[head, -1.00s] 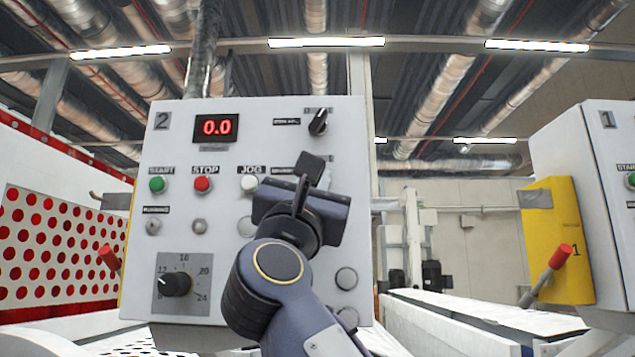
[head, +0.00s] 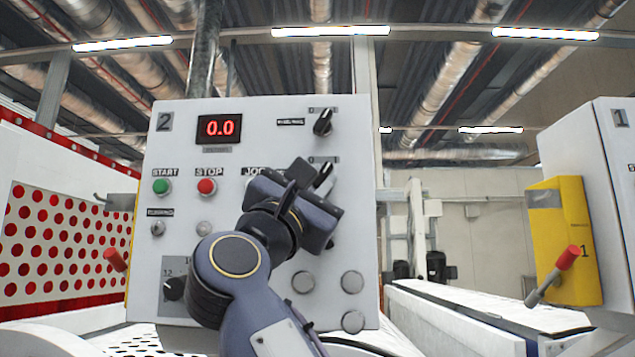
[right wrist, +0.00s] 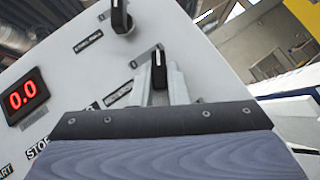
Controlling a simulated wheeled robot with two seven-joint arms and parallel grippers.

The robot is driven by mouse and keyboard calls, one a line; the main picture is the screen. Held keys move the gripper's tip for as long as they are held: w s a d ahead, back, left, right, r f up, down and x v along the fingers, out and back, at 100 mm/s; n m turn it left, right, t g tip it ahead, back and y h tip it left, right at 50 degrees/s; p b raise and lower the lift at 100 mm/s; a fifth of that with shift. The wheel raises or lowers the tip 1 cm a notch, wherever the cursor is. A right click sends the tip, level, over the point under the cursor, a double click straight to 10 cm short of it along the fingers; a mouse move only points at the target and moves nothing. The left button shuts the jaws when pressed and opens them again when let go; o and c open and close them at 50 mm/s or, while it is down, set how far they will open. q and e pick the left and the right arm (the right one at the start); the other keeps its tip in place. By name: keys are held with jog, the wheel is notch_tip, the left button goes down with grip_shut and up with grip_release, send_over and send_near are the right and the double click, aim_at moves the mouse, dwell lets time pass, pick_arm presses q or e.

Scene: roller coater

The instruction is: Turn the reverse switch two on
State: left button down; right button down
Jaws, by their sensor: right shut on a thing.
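The white control panel marked 2 (head: 260,140) faces me, with a red 0.0 display. Two black rotary switches sit one above the other at its upper right. My right gripper (head: 318,178) is at the lower switch (head: 324,173), which is partly hidden behind it. In the right wrist view, my right gripper's fingers (right wrist: 160,84) stand on both sides of the lower switch's knob (right wrist: 158,68) and are shut on it. The knob tilts to the right in the head view. The label beside it is too blurred to read. My left gripper is not in view.
The upper black switch (head: 323,122) is close above my gripper; it also shows in the right wrist view (right wrist: 120,16). A green START button (head: 161,186), a red STOP button (head: 207,187) and a dial (head: 174,288) are to the left. Panel 1 (head: 619,180) stands at the right.

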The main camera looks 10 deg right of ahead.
jog(key=c, duration=1.4)
grip_release()
jog(key=shift+c, duration=0.2)
jog(key=shift+s+a+f+b, duration=0.2)
jog(key=shift+f+b, duration=0.15)
jog(key=b+v, duration=0.4)
jog(key=v, duration=0.3)
jog(key=shift+r, duration=0.1)
